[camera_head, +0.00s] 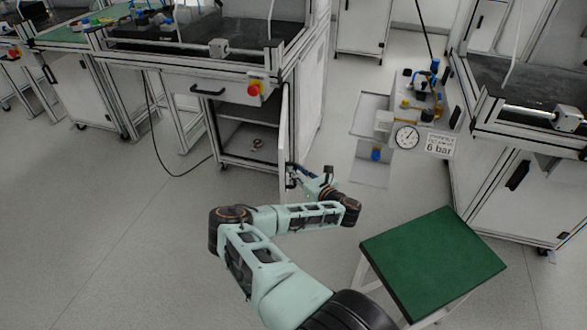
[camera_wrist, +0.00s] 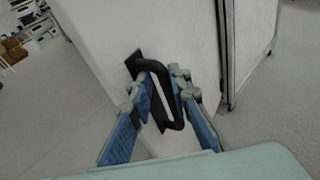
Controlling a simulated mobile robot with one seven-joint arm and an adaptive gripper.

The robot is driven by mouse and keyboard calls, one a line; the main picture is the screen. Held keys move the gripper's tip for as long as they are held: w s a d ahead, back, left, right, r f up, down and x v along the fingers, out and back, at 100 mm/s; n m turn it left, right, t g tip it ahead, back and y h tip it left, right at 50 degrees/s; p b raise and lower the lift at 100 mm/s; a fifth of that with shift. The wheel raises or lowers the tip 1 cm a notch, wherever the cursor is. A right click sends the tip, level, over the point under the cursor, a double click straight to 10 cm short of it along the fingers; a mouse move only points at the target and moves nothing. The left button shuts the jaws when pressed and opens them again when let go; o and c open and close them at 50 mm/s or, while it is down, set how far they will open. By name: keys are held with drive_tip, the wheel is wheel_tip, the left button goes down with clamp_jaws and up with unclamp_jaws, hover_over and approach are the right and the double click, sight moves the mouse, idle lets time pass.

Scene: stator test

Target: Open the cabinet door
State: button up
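The cabinet (camera_head: 247,113) stands under the left workbench, and its dark inside shows. Its white door (camera_head: 286,125) stands swung out and is seen nearly edge-on in the head view. In the wrist view the white door panel (camera_wrist: 105,35) fills the upper middle and carries a black bar handle (camera_wrist: 171,108). My gripper (camera_wrist: 165,76) has its blue-grey fingers on either side of the handle, with the tips closed in around the bar. In the head view my gripper (camera_head: 297,173) is at the outer face of the door, partly hidden by my wrist.
A green-topped stool (camera_head: 432,262) stands to the right of my arm. A test panel with a gauge (camera_head: 407,136) stands behind it. Another workbench cabinet (camera_head: 522,195) is at the far right. A black cable (camera_head: 157,150) hangs to the floor at left. Floor left of my arm is clear.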

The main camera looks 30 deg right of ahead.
drive_tip(key=s+d+r+b, duration=0.1)
drive_tip(key=s+d, duration=0.7)
idle(1.0)
idle(0.6)
